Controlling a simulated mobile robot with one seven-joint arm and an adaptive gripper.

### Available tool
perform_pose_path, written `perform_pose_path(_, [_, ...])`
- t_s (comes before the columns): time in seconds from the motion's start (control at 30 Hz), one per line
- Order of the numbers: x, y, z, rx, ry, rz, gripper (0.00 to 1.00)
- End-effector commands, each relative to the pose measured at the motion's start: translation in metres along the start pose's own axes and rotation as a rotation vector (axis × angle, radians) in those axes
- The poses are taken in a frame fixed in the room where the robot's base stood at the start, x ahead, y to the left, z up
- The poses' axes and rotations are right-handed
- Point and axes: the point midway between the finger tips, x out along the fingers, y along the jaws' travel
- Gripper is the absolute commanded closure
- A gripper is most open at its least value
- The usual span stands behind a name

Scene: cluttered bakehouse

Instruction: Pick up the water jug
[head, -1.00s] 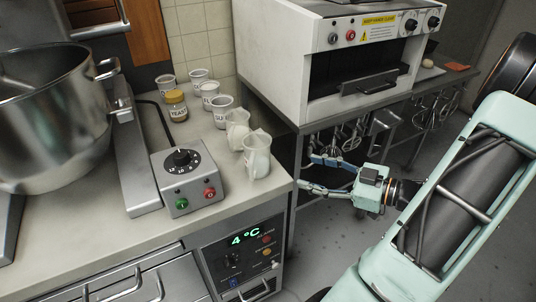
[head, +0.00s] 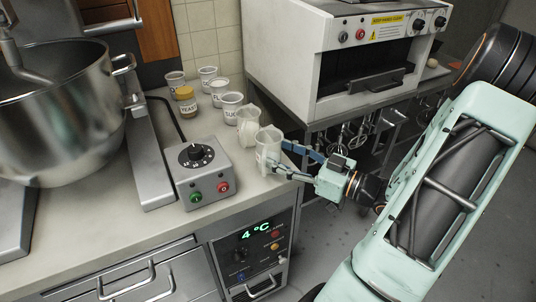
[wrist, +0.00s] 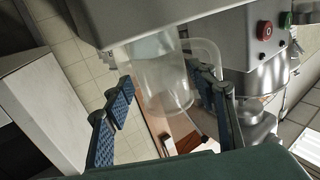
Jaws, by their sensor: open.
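The water jug (head: 268,150), a clear, pale jug with a handle, stands upright on the counter near its right edge. In the wrist view the see-through jug (wrist: 168,84) shows between the two blue-padded fingers, with a pale bluish content. My gripper (head: 285,158) is open at the jug's right side, with one finger toward the back and one toward the front. In the wrist view my gripper (wrist: 163,88) has a finger on each side of the jug; I cannot tell whether either touches it.
A second pale jug (head: 247,125) stands just behind the water jug. Several white labelled cups and a yeast jar (head: 186,101) stand farther back. A control box (head: 200,174) and a steel mixer bowl (head: 60,120) are to the left. A white oven (head: 345,55) stands behind right.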

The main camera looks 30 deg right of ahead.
Motion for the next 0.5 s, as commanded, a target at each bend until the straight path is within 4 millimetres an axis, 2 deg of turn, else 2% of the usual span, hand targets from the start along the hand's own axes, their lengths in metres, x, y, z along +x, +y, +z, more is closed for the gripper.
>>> perform_pose_path(0.1, [0.019, -0.002, -0.005, 0.000, 0.000, -0.005, 0.48])
perform_pose_path(0.2, [0.030, -0.002, -0.005, -0.001, 0.000, -0.003, 0.48])
perform_pose_path(0.5, [0.035, -0.001, -0.005, -0.001, 0.000, -0.001, 0.48])
